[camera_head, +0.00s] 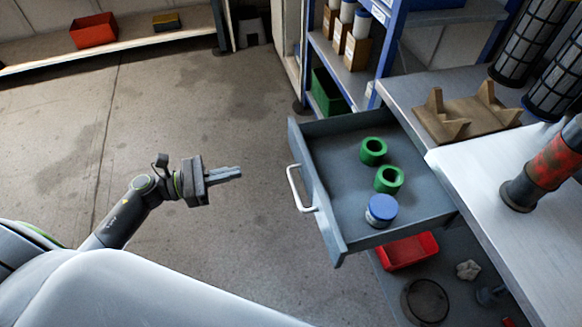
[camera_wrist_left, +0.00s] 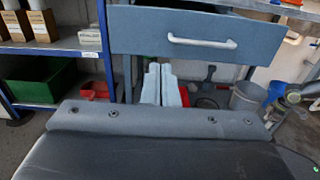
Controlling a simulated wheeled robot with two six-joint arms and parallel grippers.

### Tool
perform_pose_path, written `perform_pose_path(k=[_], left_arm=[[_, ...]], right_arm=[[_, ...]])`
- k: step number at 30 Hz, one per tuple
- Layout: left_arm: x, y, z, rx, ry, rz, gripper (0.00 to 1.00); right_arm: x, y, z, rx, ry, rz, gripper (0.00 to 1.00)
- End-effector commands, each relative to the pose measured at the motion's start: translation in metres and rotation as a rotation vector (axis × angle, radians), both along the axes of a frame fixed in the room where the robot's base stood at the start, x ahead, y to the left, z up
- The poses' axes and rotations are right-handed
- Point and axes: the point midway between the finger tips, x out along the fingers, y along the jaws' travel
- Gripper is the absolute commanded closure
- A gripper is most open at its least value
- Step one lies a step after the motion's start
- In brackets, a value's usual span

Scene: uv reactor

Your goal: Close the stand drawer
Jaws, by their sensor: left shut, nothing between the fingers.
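The stand drawer (camera_head: 330,165) is grey and pulled well out of the stand in the head view. It holds two green rings (camera_head: 373,151) and a blue-lidded jar (camera_head: 381,210). Its white handle (camera_head: 301,189) is on the front panel, facing my left arm. In the left wrist view the drawer front (camera_wrist_left: 140,32) and handle (camera_wrist_left: 202,42) show above the fingers. My left gripper (camera_head: 240,173) is shut and empty, a short gap left of the handle and not touching it. Its fingers (camera_wrist_left: 161,85) also show in the wrist view.
The stand top (camera_head: 475,195) holds a red and dark cylinder (camera_head: 545,165) and a wooden cradle (camera_head: 465,115). A red bin (camera_head: 408,251) sits below the drawer. A blue shelf rack (camera_head: 385,50) stands behind. The floor around my left gripper is clear.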

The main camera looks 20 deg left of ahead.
Motion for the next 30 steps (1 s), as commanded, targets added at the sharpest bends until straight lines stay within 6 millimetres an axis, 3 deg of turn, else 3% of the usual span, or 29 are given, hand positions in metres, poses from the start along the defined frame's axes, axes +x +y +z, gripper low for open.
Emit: perform_pose_path(k=[5, 16, 21, 30], left_arm=[[0.011, -0.017, 0.003, -0.002, -0.005, -0.001, 1.00], [0.053, -0.078, 0.004, -0.006, -0.002, 0.002, 1.00], [0.068, -0.100, 0.003, -0.005, 0.000, 0.002, 1.00], [0.078, -0.115, 0.001, -0.003, 0.002, 0.002, 1.00]], right_arm=[[-0.006, -0.002, -0.003, -0.005, 0.002, 0.005, 0.27], [-0.034, -0.012, -0.020, -0.027, 0.002, 0.030, 0.27], [-0.038, -0.012, -0.020, -0.027, -0.001, 0.033, 0.27], [-0.040, -0.012, -0.019, -0.026, -0.003, 0.032, 0.27]])
